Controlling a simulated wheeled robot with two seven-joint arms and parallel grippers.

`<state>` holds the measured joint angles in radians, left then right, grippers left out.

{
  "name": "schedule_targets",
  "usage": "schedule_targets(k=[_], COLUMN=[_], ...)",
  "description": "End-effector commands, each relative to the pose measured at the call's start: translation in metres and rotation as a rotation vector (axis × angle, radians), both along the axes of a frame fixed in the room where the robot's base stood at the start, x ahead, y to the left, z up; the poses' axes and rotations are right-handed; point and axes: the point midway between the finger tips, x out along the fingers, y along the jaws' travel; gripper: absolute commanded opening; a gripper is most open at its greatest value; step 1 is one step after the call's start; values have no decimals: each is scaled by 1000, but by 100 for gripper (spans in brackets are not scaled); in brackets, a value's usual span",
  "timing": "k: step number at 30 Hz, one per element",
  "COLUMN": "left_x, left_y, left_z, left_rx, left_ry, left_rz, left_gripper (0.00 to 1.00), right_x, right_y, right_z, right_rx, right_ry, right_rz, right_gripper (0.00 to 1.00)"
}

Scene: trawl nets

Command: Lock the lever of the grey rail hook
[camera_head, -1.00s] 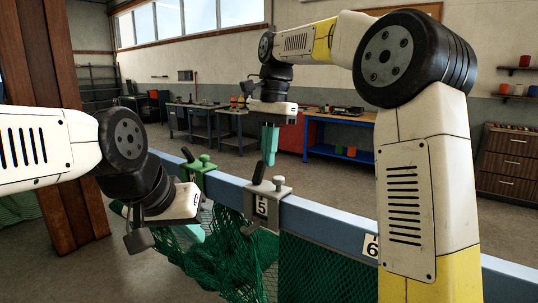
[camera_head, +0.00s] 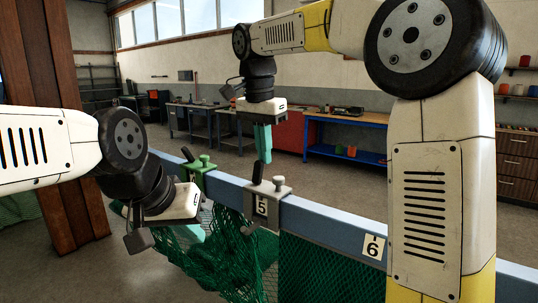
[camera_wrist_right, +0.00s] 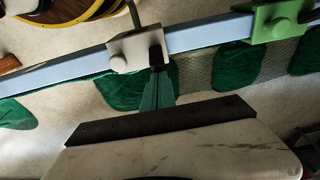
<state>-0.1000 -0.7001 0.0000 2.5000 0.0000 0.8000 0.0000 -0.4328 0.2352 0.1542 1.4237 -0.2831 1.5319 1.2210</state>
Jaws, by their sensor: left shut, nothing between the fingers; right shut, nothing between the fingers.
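The grey rail hook (camera_head: 274,190) is clamped on the blue rail above the number 5 plate, with a knob on its right. Its black lever (camera_head: 257,173) stands up, tilted slightly right at the top. My right gripper (camera_head: 265,160) points down, shut and empty, its teal fingertips right by the lever's top; I cannot tell if they touch. The right wrist view shows the grey hook (camera_wrist_right: 133,52) just beyond the teal fingers (camera_wrist_right: 157,80), with a dark piece between them. My left gripper (camera_head: 193,232) is shut and empty, low at the left by the net.
A green hook (camera_head: 199,174) with its own black lever sits further left on the blue rail (camera_head: 322,222). Green net (camera_head: 235,262) hangs below. A number 6 plate (camera_head: 374,248) is to the right, beside my right arm. Workbenches stand far behind.

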Motion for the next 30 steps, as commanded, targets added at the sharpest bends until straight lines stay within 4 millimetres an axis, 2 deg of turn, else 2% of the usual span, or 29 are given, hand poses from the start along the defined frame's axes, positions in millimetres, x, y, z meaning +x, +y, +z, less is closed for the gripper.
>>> schedule_targets(k=[11, 20, 30], left_x=[0, 0, 0], left_y=[0, 0, 0], left_z=[0, 0, 0], left_rx=[0, 0, 0], left_ry=[0, 0, 0], left_rz=[0, 0, 0], left_gripper=[0, 0, 0], right_x=[-22, -20, -19], right_y=[17, 14, 14], right_z=[6, 7, 20], right_rx=[-210, -207, -206], right_ry=[-289, -285, -284], right_rz=[8, -1, 0], right_gripper=[0, 0, 0])
